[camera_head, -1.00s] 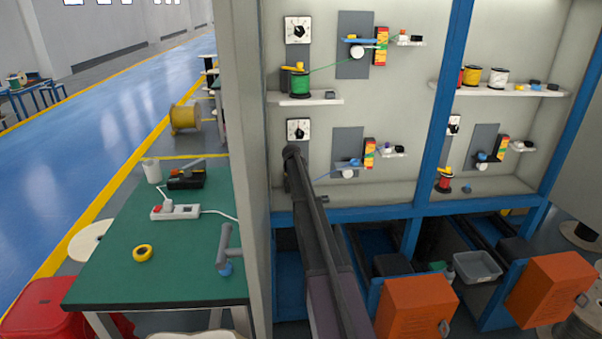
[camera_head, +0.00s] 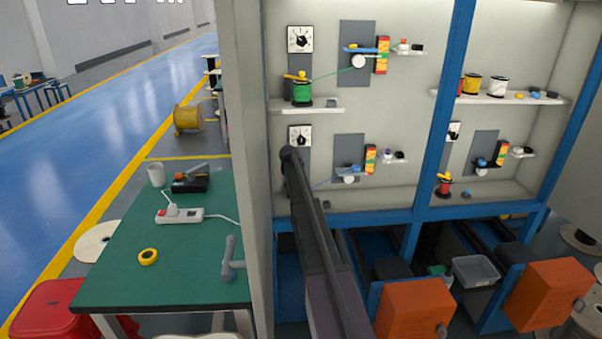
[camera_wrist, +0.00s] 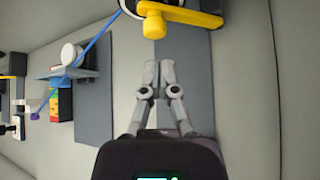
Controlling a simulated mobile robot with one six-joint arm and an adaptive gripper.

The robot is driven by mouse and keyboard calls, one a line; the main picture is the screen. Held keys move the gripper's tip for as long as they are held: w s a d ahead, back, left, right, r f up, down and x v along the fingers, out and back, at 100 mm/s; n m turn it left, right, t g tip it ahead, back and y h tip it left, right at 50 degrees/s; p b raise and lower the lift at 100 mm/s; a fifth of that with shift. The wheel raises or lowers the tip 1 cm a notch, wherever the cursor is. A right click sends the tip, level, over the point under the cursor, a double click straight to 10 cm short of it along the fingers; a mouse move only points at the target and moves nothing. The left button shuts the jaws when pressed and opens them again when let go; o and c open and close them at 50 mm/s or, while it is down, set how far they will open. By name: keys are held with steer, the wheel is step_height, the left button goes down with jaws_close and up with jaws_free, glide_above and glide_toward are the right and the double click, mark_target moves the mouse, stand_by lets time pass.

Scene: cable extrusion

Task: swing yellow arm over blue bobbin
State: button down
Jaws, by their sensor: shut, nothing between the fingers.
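In the wrist view the yellow arm (camera_wrist: 180,15) lies across the top edge, its rounded knob hanging down toward my gripper. My gripper (camera_wrist: 158,65) is shut and empty, with its fingertips just below the knob; I cannot tell whether they touch. The blue bobbin is mostly out of the wrist picture. In the head view my arm hides the blue bobbin and its yellow arm, and my gripper is hidden too. The blue cable (camera_head: 325,184) shows to the right of my arm.
A green bobbin (camera_head: 302,92) with its own yellow arm (camera_head: 296,76) stands on the shelf above. A red bobbin (camera_head: 444,187) is in the bay to the right, past a blue post (camera_head: 440,120). A green table (camera_head: 150,285) stands at left.

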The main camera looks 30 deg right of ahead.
steer(key=p+v, duration=0.2)
steer(key=v, duration=0.1)
steer(key=p+v, duration=0.1)
steer(key=shift+w+a+r, duration=0.1)
steer(key=shift+a+r, duration=0.2)
steer(key=shift+a, duration=0.05)
steer(key=shift+f, duration=0.1)
stand_by(0.5)
